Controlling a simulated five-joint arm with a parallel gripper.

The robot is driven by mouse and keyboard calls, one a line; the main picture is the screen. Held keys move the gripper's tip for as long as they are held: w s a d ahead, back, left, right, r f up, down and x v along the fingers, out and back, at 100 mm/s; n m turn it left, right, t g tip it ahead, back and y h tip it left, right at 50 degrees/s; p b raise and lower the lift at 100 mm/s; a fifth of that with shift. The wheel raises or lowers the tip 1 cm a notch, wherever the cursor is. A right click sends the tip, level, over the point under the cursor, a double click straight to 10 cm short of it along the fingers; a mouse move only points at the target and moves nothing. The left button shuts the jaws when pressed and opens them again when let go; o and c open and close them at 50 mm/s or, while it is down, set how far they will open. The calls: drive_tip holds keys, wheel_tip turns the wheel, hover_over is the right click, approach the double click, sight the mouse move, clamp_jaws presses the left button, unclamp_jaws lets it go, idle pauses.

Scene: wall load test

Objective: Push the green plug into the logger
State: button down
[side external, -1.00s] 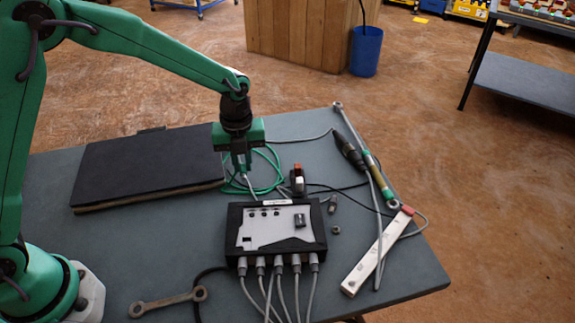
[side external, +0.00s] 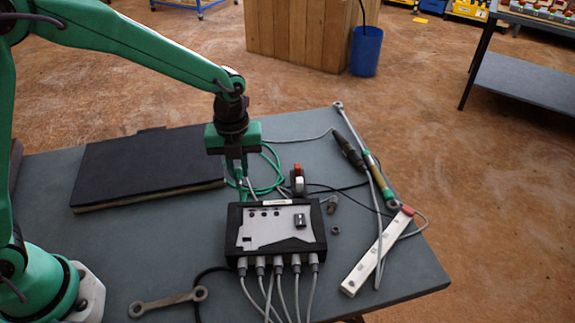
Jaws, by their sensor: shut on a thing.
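The logger (side external: 262,236) is a black-edged box with a pale grey top, lying on the grey table. Several grey plugs with cables sit along its near side. My gripper (side external: 239,181) points down just behind the logger's back left part, its fingers close together and shut on the green plug. The plug is small and mostly hidden by the fingers, and I cannot tell whether it touches the logger. Its green cable (side external: 277,165) loops on the table behind and right of the gripper. The logger's back face is hidden from this side.
A dark flat panel (side external: 150,168) lies behind left. A red and white part (side external: 298,180) stands behind the logger. A pale bar (side external: 377,252) and a long rod (side external: 352,131) lie at right.

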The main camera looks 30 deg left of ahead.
drive_tip(key=shift+s+d+r, duration=0.1)
drive_tip(key=shift+s, duration=0.2)
drive_tip(key=shift+f, duration=0.2)
drive_tip(key=shift+f, duration=2.8)
drive_tip(key=shift+s+d, duration=0.25)
drive_tip(key=shift+s, duration=0.1)
